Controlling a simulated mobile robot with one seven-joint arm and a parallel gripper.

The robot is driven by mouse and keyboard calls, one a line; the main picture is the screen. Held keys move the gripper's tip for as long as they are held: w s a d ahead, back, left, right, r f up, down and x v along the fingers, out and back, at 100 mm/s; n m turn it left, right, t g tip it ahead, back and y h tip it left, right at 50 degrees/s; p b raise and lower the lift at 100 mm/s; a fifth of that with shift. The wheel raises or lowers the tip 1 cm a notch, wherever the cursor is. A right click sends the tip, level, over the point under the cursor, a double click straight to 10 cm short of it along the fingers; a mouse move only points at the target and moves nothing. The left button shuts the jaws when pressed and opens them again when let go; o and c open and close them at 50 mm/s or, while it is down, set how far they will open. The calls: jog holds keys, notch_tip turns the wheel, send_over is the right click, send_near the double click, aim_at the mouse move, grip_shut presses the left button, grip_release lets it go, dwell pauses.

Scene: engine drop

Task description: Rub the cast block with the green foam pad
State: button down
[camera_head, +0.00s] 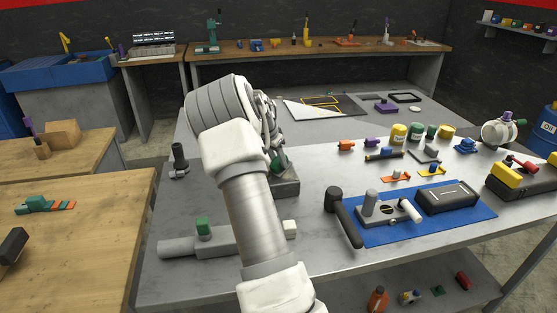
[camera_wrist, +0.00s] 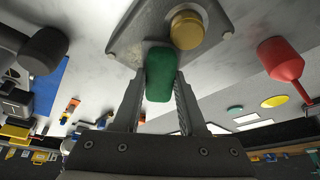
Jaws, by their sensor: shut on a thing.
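The green foam pad (camera_wrist: 160,76) is between the two fingers of my gripper (camera_wrist: 160,88) in the wrist view, and the jaws are shut on it. The cast block (camera_wrist: 138,42) is a grey plate-like casting with rounded corners, small bolts and a brass-coloured cap. The pad overlaps the block's edge beside the cap in this view; I cannot tell if they touch. In the head view the block (camera_head: 287,188) shows as a dark grey piece on the metal table, partly hidden behind my arm. A bit of green from the pad (camera_head: 277,167) shows just above it.
Several small coloured parts and cans stand behind the mat.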

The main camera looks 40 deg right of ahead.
jog(key=shift+w+a+f, duration=0.15)
jog(key=shift+a, duration=0.15)
jog(key=shift+s+d, duration=0.45)
jog(key=shift+d, duration=0.35)
jog(key=shift+s+d, duration=0.45)
jog(key=shift+d, duration=0.35)
jog(key=shift+s+d, duration=0.45)
jog(key=shift+d, duration=0.35)
jog(key=shift+a, duration=0.1)
jog(key=shift+w+a, duration=0.45)
jog(key=shift+a, duration=0.3)
jog(key=shift+w+a, duration=0.4)
jog(key=shift+a, duration=0.3)
jog(key=shift+w+a, duration=0.45)
jog(key=shift+a, duration=0.3)
jog(key=shift+s+d, duration=0.45)
jog(key=shift+d, duration=0.35)
jog(key=shift+s+d, duration=0.4)
jog(key=shift+d, duration=0.35)
jog(key=shift+s+d, duration=0.45)
jog(key=shift+d, duration=0.35)
jog(key=shift+b, duration=0.3)
